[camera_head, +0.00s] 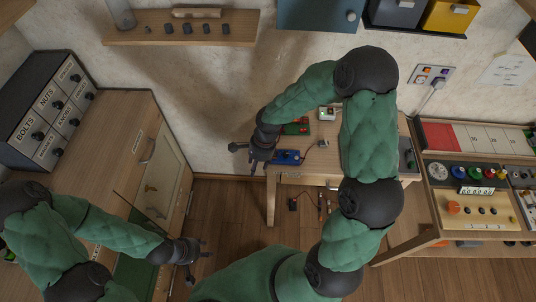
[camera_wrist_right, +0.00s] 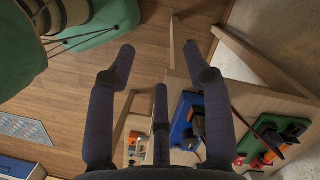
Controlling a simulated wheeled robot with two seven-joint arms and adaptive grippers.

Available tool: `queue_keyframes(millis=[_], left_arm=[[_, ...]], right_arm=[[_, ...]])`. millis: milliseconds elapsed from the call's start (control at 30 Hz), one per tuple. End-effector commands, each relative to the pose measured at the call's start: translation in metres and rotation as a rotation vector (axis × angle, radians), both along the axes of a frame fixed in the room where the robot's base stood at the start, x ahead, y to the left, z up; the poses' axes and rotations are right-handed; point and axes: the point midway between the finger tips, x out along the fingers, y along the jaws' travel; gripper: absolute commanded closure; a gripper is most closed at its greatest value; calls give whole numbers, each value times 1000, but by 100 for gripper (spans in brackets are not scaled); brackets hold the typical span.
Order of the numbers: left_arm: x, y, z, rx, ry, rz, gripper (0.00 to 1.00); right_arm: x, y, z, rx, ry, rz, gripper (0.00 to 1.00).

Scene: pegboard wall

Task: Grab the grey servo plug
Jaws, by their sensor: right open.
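My right gripper (camera_head: 242,158) reaches in over the left edge of the small wooden table, with its fingers spread and empty. In the right wrist view its fingers (camera_wrist_right: 158,62) are wide apart with nothing between them. A blue board (camera_head: 287,157) lies at the table's left side, just right of this gripper. In the wrist view the blue board (camera_wrist_right: 183,124) carries small dark and orange parts. I cannot tell for certain which part is the grey servo plug. My left gripper (camera_head: 198,260) is low at the left, above the floor, with fingers apart and empty.
A green board with red parts (camera_head: 297,128) lies behind the blue board. A white box (camera_head: 327,114) stands near it. A wooden cabinet (camera_head: 120,125) is at the left; a bench with knobs (camera_head: 480,210) is at the right.

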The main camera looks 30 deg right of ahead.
Motion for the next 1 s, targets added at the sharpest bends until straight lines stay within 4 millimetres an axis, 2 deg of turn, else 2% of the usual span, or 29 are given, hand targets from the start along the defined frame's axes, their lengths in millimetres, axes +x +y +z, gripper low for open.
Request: queue_keyframes(millis=[167,300,400,533,633,733,1000], left_arm=[[0,0,-4,0,0,-1,60],[0,0,-8,0,0,0,60],[0,0,-10,0,0,0,60],[0,0,-11,0,0,0,60],[0,0,-11,0,0,0,60],[0,0,-13,0,0,0,60],[0,0,-23,0,0,0,60]], right_arm=[[13,-25,33,-53,30,-193,49],[21,-52,69,-114,58,-411,49],[22,-70,93,-155,72,-562,49],[22,-84,114,-190,82,-692,49],[21,-89,120,-202,85,-737,49],[20,-90,115,-205,88,-749,49],[20,-89,77,-205,89,-747,49]])
